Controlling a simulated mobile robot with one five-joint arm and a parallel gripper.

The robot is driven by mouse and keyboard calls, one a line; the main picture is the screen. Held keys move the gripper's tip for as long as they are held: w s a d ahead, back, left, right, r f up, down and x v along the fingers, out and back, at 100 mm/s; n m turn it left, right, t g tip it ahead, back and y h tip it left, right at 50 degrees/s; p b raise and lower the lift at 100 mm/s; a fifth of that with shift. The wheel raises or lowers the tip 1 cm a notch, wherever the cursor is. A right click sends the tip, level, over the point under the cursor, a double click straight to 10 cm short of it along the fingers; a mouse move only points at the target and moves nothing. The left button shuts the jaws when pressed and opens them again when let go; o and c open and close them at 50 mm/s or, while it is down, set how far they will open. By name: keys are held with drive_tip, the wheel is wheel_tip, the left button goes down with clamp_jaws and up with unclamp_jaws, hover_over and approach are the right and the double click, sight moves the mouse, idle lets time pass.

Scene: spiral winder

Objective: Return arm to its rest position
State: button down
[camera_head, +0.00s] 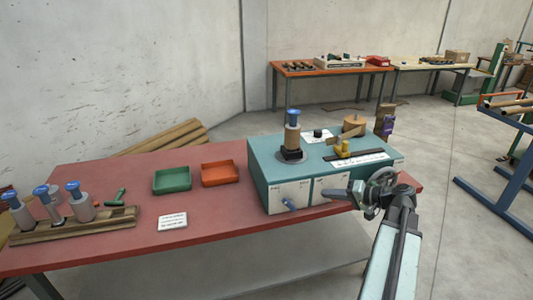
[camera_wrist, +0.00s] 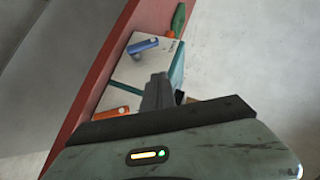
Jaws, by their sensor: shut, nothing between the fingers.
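My gripper (camera_head: 345,193) is shut and empty. In the head view it is in front of the right end of the teal winder machine (camera_head: 262,165), near the front edge of the red table (camera_head: 120,228). My arm reaches up to it from the lower right. In the wrist view my gripper (camera_wrist: 158,88) points toward the machine's pale front panel (camera_wrist: 135,72), which has a blue handle (camera_wrist: 142,46) and an orange handle (camera_wrist: 112,112). Whether it touches the machine cannot be told.
A spool with a blue top (camera_head: 292,132) stands on the machine. A green tray (camera_head: 172,180) and an orange tray (camera_head: 220,173) lie left of it. Several blue-topped spools stand on a wooden rack (camera_head: 75,226). A blue frame (camera_head: 500,205) stands right; floor between is clear.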

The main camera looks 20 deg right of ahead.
drive_tip(key=w+a+f+n+g+y+p, duration=0.1)
drive_tip(key=w+a+n+g, duration=0.25)
drive_tip(key=a, duration=1.15)
drive_tip(key=w+a+f+n+g+y+p, duration=0.1)
drive_tip(key=w+a+n+g+y, duration=0.2)
drive_tip(key=a, duration=1.2)
drive_tip(key=s+a+f+n+g+h, duration=0.1)
drive_tip(key=s+a+f+g+h, duration=0.15)
drive_tip(key=a, duration=0.35)
drive_tip(key=s+a+f+n+g+h, duration=0.1)
drive_tip(key=a+f+g+h, duration=0.1)
drive_tip(key=a+f+h, duration=0.3)
drive_tip(key=s+d+f+m+h+p, duration=0.1)
drive_tip(key=s+d+f+h, duration=0.1)
drive_tip(key=d, duration=0.5)
drive_tip(key=shift+s+d+f+m+g+h, duration=0.15)
drive_tip(key=shift+s+f+m+g+h, duration=0.2)
drive_tip(key=shift+s+h, duration=0.5)
